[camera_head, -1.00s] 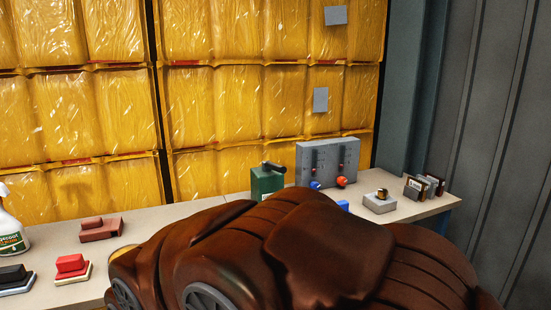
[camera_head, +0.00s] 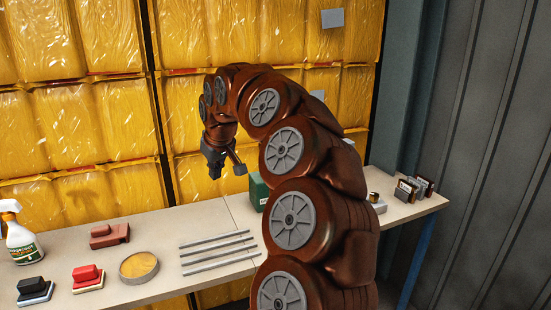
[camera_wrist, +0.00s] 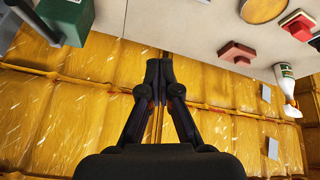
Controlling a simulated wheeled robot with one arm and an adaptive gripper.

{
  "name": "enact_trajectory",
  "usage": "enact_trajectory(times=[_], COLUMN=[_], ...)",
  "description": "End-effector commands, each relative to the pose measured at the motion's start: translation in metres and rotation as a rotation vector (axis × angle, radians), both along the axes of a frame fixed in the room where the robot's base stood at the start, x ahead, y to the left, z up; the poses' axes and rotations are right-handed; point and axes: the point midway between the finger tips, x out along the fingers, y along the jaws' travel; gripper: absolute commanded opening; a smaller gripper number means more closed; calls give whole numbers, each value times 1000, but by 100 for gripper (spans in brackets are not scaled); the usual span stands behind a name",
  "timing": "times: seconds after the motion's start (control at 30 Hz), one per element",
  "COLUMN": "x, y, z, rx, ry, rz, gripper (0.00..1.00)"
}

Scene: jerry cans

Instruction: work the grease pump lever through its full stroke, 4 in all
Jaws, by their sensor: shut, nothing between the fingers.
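The grease pump seems to be the green box (camera_head: 257,191) on the bench, partly hidden behind my arm in the head view. In the wrist view the green box (camera_wrist: 66,18) is at the upper left. A dark bar (camera_wrist: 24,10), apparently its lever, sticks out toward the upper left corner there and is cut off by the frame. My gripper (camera_head: 214,172) points down, left of the green box and above bench height. In the wrist view my gripper (camera_wrist: 159,68) has its fingertips together, empty and apart from the box.
Metal rods (camera_head: 218,250), a round yellow-topped tin (camera_head: 138,267), a red block (camera_head: 88,277), a brown block (camera_head: 110,235) and a spray bottle (camera_head: 20,238) are on the bench (camera_head: 170,222). Wrapped yellow stacks (camera_head: 80,120) stand close behind. Small framed items (camera_head: 412,188) are at the right end.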

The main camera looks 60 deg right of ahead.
Motion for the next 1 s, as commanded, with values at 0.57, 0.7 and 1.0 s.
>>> enact_trajectory(times=[0.57,0.7,1.0], x=[-67,-67,-61], y=[-183,-183,-188], z=[45,45,35], rx=[-101,-100,-99], ry=[-61,-62,-63], rz=[-299,-299,-298], gripper=[0,0,0])
